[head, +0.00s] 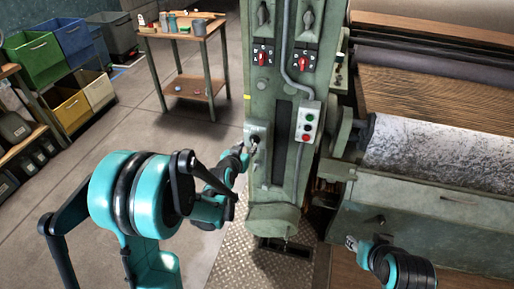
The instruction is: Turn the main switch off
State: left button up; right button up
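A green machine column (272,100) stands in the middle of the head view. A small grey box with a dark knob (256,137) is mounted low on its front. Higher up are two red rotary handles, one on the left (262,59) and one on the right (305,60). I cannot tell from any label which is the main switch. My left gripper (248,147) is at the grey box, right by the knob. Its fingers are too small to tell whether they touch or grip it. My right gripper (352,243) is low at the right, away from the switches, its fingers small and unclear.
A push-button box (307,121) with a grey conduit sits right of the grey box. A roller machine (440,150) fills the right. A wooden table (183,38) with bottles and cans stands behind; coloured bins (33,56) are at the left. The floor between is clear.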

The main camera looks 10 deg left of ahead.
aim_at(252, 140)
pick_arm(q)
jog(key=b+x, duration=0.2)
jog(key=x, duration=0.5)
jog(key=shift+w+f, duration=0.25)
jog(key=shift+w, duration=0.1)
grip_shut()
